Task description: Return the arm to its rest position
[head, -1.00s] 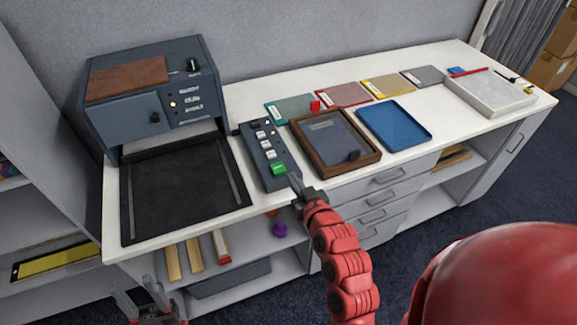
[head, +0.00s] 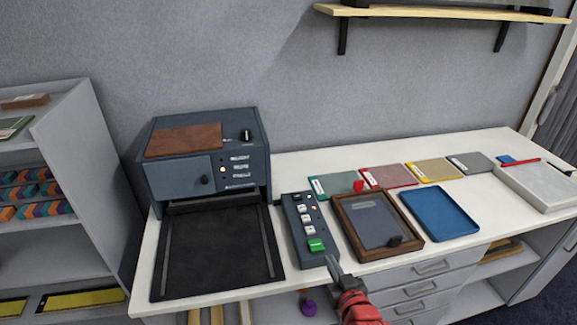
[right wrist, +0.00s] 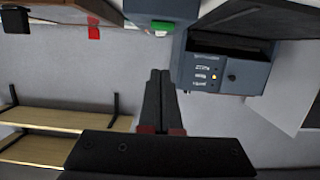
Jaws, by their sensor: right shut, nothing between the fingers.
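My right gripper (head: 336,268) shows at the lower middle of the head view, at the table's front edge just in front of the control box with the green button (head: 316,245). Its fingers are shut and hold nothing. In the right wrist view the shut fingers (right wrist: 160,80) point toward the table edge, with the green button (right wrist: 162,27) above them and the blue-grey machine (right wrist: 225,70) to their right. The red arm behind the gripper leaves the head view at the bottom. My left gripper does not show in the head view now.
The blue-grey machine (head: 215,150) with a black bed (head: 215,255) stands on the white table's left. Right of the control box lie a wooden-framed tray (head: 350,225), a blue tray (head: 440,212) and several coloured folders. A wall shelf (head: 430,12) hangs above. Drawers (head: 430,268) are below the tabletop.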

